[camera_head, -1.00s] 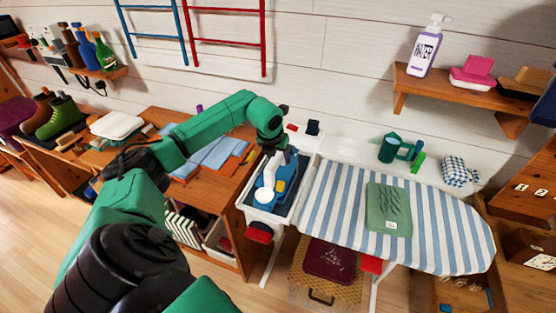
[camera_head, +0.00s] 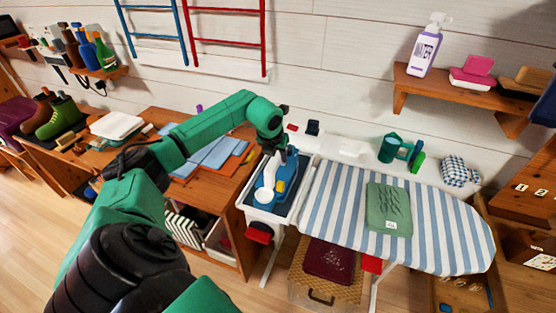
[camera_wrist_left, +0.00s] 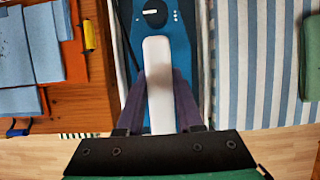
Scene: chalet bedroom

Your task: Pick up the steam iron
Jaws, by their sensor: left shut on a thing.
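The steam iron (camera_head: 265,194) has a white handle and a blue body, and it sits in the white-rimmed rest (camera_head: 246,207) at the left end of the ironing board. My left gripper (camera_head: 283,165) reaches down over it from above. In the left wrist view, the iron's white handle (camera_wrist_left: 158,75) lies lengthwise between the two fingers of my left gripper (camera_wrist_left: 159,78), which is shut on it. I cannot tell if the iron is clear of the rest's bottom. My right gripper is not in view.
The striped ironing board (camera_head: 330,205) with a folded green cloth (camera_head: 388,208) lies to the right. A wooden table (camera_head: 215,195) with blue and orange folded cloths stands to the left. The wall is close behind, with a shelf (camera_head: 460,93) at upper right.

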